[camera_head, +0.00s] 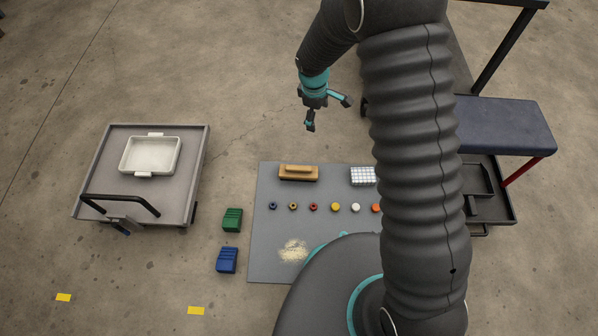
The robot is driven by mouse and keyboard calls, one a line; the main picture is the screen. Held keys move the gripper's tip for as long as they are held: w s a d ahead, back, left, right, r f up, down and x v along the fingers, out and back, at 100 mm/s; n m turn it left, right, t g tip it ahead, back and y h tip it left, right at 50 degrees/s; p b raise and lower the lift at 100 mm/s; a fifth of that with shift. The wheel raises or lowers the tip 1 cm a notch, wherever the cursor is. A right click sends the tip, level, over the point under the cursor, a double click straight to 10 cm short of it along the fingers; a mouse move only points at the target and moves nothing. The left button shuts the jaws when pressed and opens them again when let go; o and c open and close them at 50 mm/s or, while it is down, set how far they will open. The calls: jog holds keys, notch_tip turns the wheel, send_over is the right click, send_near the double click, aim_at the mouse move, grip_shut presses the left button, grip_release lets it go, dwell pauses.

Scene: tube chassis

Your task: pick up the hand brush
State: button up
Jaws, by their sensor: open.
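The hand brush (298,173) appears to be the tan, wooden-looking block with a darker raised top, lying near the back edge of the grey mat (262,228). Its bristles cannot be made out. My gripper (329,113) is open and empty, with its teal-tipped fingers spread apart. In the picture it is above and slightly right of the brush, clear of it.
A row of small coloured rings and discs (313,207) and a pale crumb pile (293,251) lie on the mat. A white gridded block (362,176) is right of the brush. A cart (188,185) with a white tray (177,156) stands left; a blue-topped bench (505,125) stands right.

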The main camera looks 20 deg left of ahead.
aim_at(299, 172)
jog(key=s+a+f+n, duration=0.1)
jog(key=f, duration=0.7)
jog(key=s+a+f+n, duration=0.1)
jog(key=a+f+n, duration=0.1)
jog(key=f, duration=0.6)
jog(key=s+a+f+n+h+b, duration=0.1)
jog(key=a+f, duration=0.1)
jog(key=f, duration=0.6)
jog(key=shift+s+a+f+g, duration=0.1)
jog(key=shift+s+f+g, duration=0.2)
jog(key=shift+s+f, duration=0.05)
jog(key=shift+d+f, duration=0.25)
jog(key=shift+f, duration=1.35)
jog(key=shift+d+f, duration=0.2)
jog(key=shift+f, duration=1.35)
jog(key=c, duration=1.4)
jog(key=shift+o, duration=0.2)
